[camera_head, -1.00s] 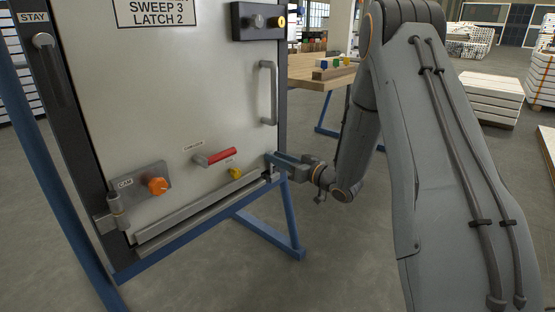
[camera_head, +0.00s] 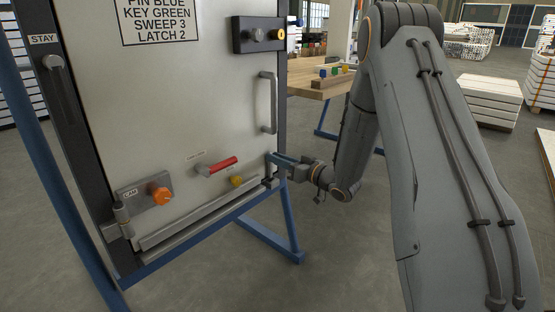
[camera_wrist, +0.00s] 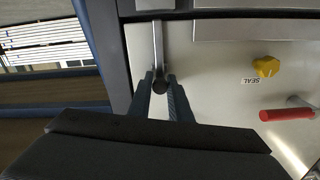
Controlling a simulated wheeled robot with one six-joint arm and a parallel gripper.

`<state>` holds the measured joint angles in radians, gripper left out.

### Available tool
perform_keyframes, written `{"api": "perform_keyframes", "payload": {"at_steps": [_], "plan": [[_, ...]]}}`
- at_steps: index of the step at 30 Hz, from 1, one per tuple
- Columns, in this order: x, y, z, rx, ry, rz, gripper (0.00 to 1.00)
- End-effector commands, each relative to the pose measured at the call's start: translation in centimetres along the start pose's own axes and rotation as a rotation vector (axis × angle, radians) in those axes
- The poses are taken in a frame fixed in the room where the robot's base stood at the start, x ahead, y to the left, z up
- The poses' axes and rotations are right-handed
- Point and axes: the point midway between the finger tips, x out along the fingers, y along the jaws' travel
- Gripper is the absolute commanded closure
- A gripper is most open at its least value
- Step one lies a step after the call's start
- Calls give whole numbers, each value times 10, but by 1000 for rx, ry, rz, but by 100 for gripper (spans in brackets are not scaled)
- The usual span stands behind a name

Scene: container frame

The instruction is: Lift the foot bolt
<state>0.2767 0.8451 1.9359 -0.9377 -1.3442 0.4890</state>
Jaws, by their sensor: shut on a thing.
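The foot bolt (camera_wrist: 159,45) is a grey upright rod at the lower right corner of the cabinet door in the head view. In the upside-down wrist view its dark round end shows between my fingers. My gripper (camera_head: 276,160) reaches in from the right and is shut on the bolt; its two fingers (camera_wrist: 161,88) stand on either side of the rod. In the head view the fingers partly hide the bolt, so how far it is raised is hard to tell. The door (camera_head: 170,100) looks closed in its frame.
Close to the gripper are the yellow SEAL knob (camera_head: 236,182) and a red-handled lever (camera_head: 222,165). An orange CAM knob (camera_head: 160,196) sits at lower left, a grey door handle (camera_head: 268,100) above. A blue stand (camera_head: 270,240) carries the frame. A wooden bench (camera_head: 318,85) stands behind.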

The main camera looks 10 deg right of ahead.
Motion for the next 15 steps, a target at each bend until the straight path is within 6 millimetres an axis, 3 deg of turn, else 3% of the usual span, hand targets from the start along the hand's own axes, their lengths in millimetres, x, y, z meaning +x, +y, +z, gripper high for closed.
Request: {"api": "perform_keyframes", "payload": {"at_steps": [4, 5, 7, 15], "plan": [[1, 0, -6, -7, 13, -3, 100], [1, 0, -7, -7, 13, -4, 77], [1, 0, -7, -7, 13, -3, 65], [1, 0, -4, -4, 9, -2, 63]]}}
